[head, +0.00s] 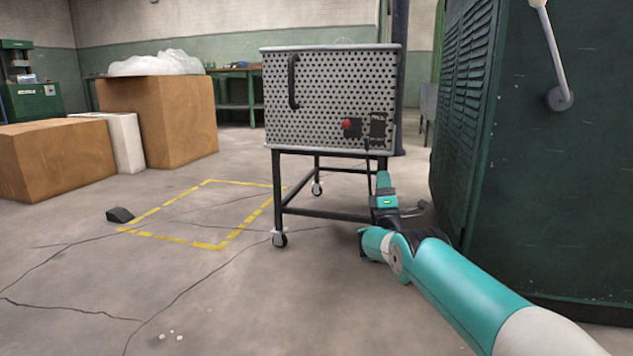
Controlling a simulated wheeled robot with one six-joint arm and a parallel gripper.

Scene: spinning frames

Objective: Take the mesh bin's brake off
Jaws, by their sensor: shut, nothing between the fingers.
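The mesh bin (315,95) is a grey perforated box on a dark wheeled frame, standing upright in the middle of the head view. A black handle (293,82) is on the left of its front. A red knob (347,124) and a dark lettered plate (378,128) are at the lower right of the front; the lettering is too small to read surely. A thin dark part, possibly the brake lever (367,144), shows by the plate. My gripper (383,182) is shut and empty, just below the bin's lower right corner, in front of the right leg. Its fingertips are hard to make out.
A green machine cabinet (560,150) with a lever stands close on the right. A yellow taped outline (210,246) and a black wedge (120,215) are on the floor to the left. Cardboard boxes (160,120) stand farther back.

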